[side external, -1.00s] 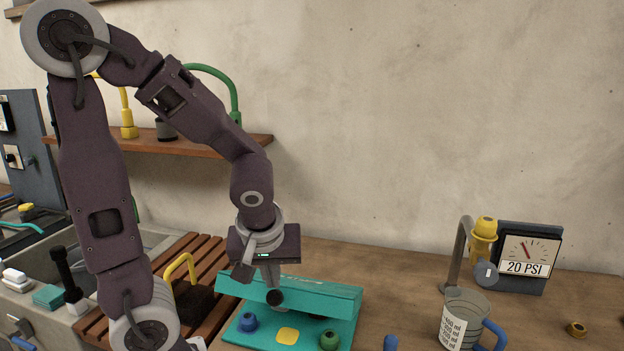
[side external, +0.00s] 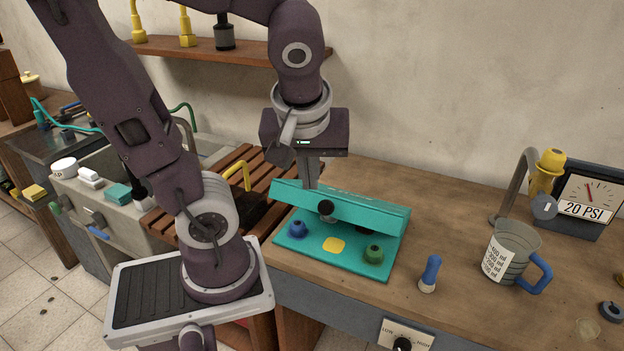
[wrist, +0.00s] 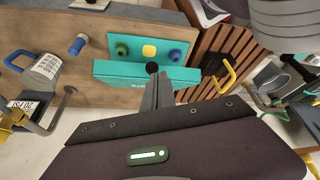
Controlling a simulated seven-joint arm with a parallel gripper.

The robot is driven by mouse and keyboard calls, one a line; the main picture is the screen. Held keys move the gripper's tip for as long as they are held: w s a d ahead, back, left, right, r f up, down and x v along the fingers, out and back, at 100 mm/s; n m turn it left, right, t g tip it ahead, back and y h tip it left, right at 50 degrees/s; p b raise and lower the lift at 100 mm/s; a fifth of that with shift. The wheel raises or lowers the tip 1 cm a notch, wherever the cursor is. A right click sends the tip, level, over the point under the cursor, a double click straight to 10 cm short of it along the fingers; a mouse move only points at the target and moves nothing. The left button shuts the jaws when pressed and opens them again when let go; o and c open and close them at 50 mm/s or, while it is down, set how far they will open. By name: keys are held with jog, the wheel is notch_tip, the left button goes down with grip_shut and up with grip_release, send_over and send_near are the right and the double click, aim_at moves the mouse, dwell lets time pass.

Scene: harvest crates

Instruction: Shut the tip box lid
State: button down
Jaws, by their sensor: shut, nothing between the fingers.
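The teal tip box (side external: 313,255) sits on the wooden bench, its flat front bearing a blue knob (side external: 297,229), a green knob (side external: 373,254) and a yellow patch (side external: 334,245). Its teal lid (side external: 375,214) is raised and tilted along the back, with a dark gap beneath. A black round knob (side external: 326,208) shows in front of the lid. My gripper (side external: 312,187) is shut and empty, pointing down at the lid's upper edge near the black knob. In the wrist view, my fingertips (wrist: 156,76) overlap the lid (wrist: 120,72); I cannot tell whether they touch it.
A slatted wooden rack (side external: 224,178) with a yellow-handled dark block lies left of the box. A blue-handled peg (side external: 430,272), a measuring jug (side external: 512,252) and a pressure gauge (side external: 588,200) stand to the right.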

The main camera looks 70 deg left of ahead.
jog(key=w+a+r+n+g, duration=0.1)
jog(key=w+r+n+g, duration=0.25)
jog(key=w+n, duration=0.3)
jog(key=n+g+h, duration=0.2)
jog(key=n+g, duration=0.1)
jog(key=n, duration=0.3)
send_near(330, 202)
jog(key=a+f, duration=0.2)
jog(key=f, duration=0.1)
jog(key=shift+a, duration=0.2)
jog(key=shift+s+d+f, duration=0.15)
jog(key=shift+s+f, duration=0.45)
jog(key=shift+f, duration=0.15)
jog(key=shift+s+d+f, duration=0.15)
jog(key=shift+s+f, duration=0.4)
jog(key=shift+f, duration=0.25)
jog(key=shift+s+d+f+y, duration=0.3)
jog(key=shift+f, duration=0.2)
jog(key=s+d+f, duration=0.3)
jog(key=f, duration=1)
jog(key=shift+s+d+t+y, duration=0.15)
jog(key=shift+s+t+y, duration=0.05)
jog(key=shift+t+y, duration=0.15)
